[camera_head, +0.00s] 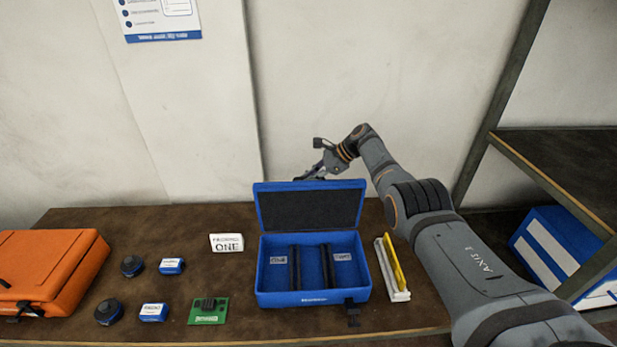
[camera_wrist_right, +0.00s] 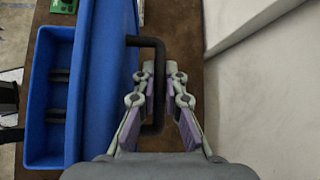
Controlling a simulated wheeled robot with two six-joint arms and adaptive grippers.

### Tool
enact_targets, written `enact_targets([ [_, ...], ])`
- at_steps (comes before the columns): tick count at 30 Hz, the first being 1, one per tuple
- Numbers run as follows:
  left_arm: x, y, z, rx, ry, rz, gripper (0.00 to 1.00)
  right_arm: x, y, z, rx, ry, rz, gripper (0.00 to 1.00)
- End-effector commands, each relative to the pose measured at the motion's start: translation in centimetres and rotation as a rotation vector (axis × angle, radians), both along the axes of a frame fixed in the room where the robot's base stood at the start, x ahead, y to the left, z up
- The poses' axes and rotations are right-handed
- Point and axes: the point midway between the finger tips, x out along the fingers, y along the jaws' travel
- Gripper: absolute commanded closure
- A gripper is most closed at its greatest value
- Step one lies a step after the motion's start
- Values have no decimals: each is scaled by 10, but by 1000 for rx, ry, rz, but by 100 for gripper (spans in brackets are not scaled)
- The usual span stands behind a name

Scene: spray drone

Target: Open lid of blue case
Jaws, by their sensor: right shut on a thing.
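The blue case (camera_head: 313,299) stands on the table with its lid (camera_head: 312,206) raised roughly upright at the back, dark lining facing forward. Its inside shows dark dividers and white labels. My right gripper (camera_head: 314,172) is behind the lid's top edge, partly hidden by it. In the right wrist view my right gripper (camera_wrist_right: 163,80) has its fingers either side of the bar of a black handle (camera_wrist_right: 157,55) on the outer face of the blue lid (camera_wrist_right: 110,75), shut on it. My left gripper is not in view.
An orange case (camera_head: 50,268) sits at the far left. Black round parts (camera_head: 132,266), small blue boxes (camera_head: 171,266) and a green board (camera_head: 208,312) lie left of the case. A white-and-yellow tray (camera_head: 392,268) lies close on its right. A metal shelf (camera_head: 560,160) stands at right.

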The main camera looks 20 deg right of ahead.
Motion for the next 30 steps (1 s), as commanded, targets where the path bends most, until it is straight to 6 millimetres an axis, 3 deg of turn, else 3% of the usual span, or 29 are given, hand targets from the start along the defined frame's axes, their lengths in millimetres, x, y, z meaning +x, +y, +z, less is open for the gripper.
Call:
enact_targets([
  [12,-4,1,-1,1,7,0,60,-2,0,-2,1,9,1,100],
  [13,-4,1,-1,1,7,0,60,-2,0,-2,1,9,1,89],
  [15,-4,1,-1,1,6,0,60,-2,0,-2,1,8,1,80],
  [25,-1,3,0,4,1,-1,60,-1,-1,0,1,7,0,80],
  [30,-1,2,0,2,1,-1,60,-4,-12,9,1,4,-1,80],
])
